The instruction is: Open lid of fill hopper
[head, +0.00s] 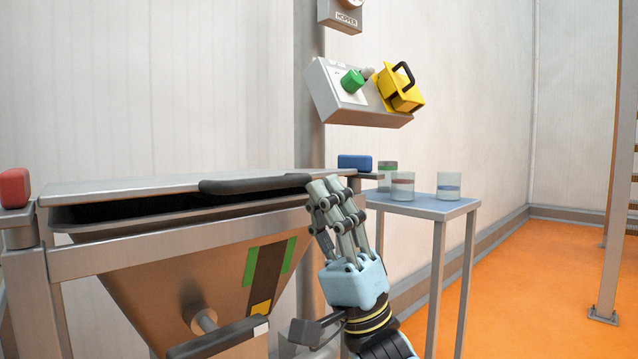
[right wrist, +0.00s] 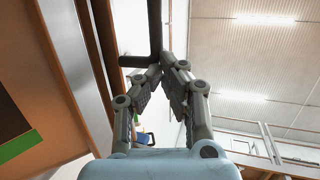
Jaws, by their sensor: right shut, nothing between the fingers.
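The fill hopper (head: 205,285) is a metal funnel in a frame at the left of the head view. Its flat grey lid (head: 130,187) lies across the top, with a dark gap under its front edge. A black bar handle (head: 255,184) runs along the lid's front right. My right gripper (head: 328,190) is shut and empty, fingers pointing up, at the handle's right end. In the right wrist view the fingertips (right wrist: 165,68) are just below the black handle (right wrist: 155,28); whether they touch it I cannot tell. My left gripper is out of view.
A red block (head: 14,188) and a blue block (head: 354,162) sit at the frame's corners. A control box (head: 350,95) with a green knob and yellow part hangs behind. A side table (head: 425,203) with several jars stands right. Orange floor (head: 530,290) is open beyond.

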